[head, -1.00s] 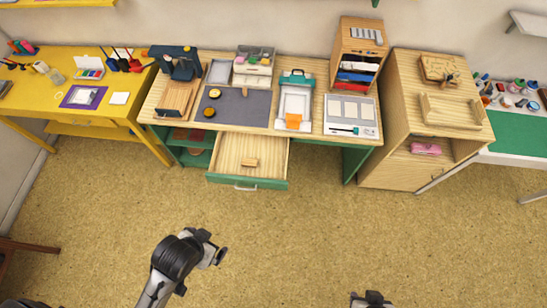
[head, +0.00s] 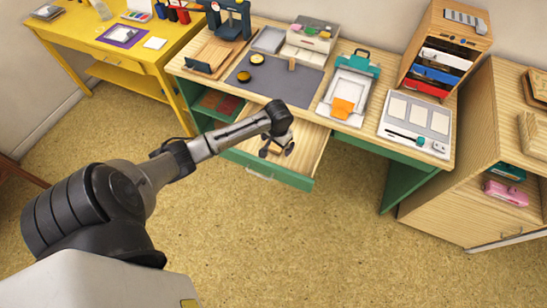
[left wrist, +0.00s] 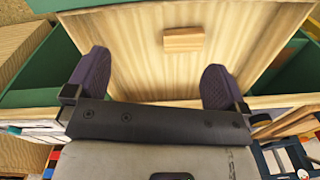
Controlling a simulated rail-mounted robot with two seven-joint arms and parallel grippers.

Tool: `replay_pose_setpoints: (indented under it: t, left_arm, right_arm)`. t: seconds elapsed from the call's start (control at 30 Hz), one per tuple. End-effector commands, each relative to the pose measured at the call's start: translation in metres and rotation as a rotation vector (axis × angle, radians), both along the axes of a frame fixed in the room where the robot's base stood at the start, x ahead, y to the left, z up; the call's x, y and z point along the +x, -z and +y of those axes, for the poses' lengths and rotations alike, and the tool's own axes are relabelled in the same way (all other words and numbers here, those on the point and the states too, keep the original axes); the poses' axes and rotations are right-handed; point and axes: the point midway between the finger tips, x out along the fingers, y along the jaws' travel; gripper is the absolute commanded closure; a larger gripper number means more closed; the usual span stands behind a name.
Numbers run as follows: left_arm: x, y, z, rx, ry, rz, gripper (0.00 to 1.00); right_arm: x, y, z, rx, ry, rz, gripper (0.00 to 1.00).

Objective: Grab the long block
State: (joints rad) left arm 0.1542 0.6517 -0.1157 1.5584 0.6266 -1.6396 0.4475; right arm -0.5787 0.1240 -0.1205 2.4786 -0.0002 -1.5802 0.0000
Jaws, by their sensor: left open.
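A light wooden block (left wrist: 184,39) lies on the floor of the open drawer (head: 308,150), as the left wrist view shows. In the head view my left arm and gripper hide it. My left gripper (head: 277,150) is over the drawer, pointing down. In the left wrist view its two dark fingers (left wrist: 156,66) are wide apart with nothing between them. The block lies beyond the fingertips, clear of both fingers. My right gripper is not in view.
The drawer has a green front (head: 266,168) and low walls around the block. On the desk above are a grey mat (head: 272,82) with a small upright wooden piece (head: 291,64), and a clipboard-like tray (head: 349,92). A yellow table (head: 110,60) stands at left.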

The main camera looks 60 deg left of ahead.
Motion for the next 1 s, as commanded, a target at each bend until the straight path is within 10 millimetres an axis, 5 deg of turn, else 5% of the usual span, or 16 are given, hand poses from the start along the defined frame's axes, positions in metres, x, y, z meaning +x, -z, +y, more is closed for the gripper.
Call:
replay_pose_setpoints:
  t: [0.03,0.1,0.33,0.47,1.0]
  left_arm:
    - [0.009,0.018,0.018,0.001,-0.046,0.0,0.0]
    - [0.017,0.022,0.037,-0.006,-0.104,0.003,0.0]
    - [0.031,0.025,0.076,-0.027,-0.231,0.003,0.0]
    - [0.034,0.03,0.084,-0.035,-0.26,0.004,0.0]
    - [0.035,0.104,0.086,-0.037,-0.267,0.003,0.0]
  right_arm:
    - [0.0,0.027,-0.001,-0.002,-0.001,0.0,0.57]
    - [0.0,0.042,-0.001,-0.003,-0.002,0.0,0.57]
    - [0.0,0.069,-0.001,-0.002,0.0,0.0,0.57]
    - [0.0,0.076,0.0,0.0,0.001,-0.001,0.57]
    - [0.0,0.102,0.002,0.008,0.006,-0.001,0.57]
